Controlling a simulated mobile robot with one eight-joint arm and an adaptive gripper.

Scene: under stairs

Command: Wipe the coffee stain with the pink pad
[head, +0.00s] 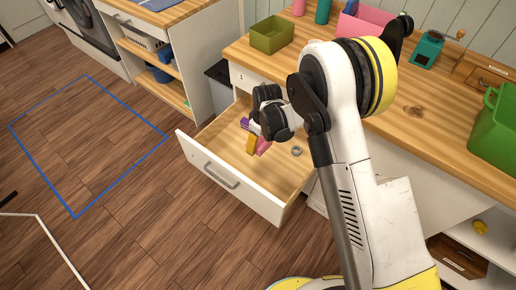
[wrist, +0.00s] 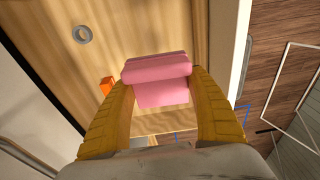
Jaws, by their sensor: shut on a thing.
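The pink pad (wrist: 158,72) sits between the two yellow fingers of my gripper (wrist: 160,88) in the wrist view. My gripper is shut on it. In the head view the pad (head: 265,147) shows partly behind the fingers, in or just above the open drawer (head: 230,172); I cannot tell whether it touches the drawer floor. A brown spot (head: 413,111) marks the wooden countertop to the right of my arm. It may be the coffee stain or a knot in the wood; I cannot tell.
A grey ring (head: 297,151) lies in the drawer, as does an orange object (wrist: 107,86). A purple object (head: 245,123) shows beside my gripper. The countertop above holds an olive box (head: 271,35), a teal grinder (head: 427,48) and a green bin (head: 497,128). Open floor lies left.

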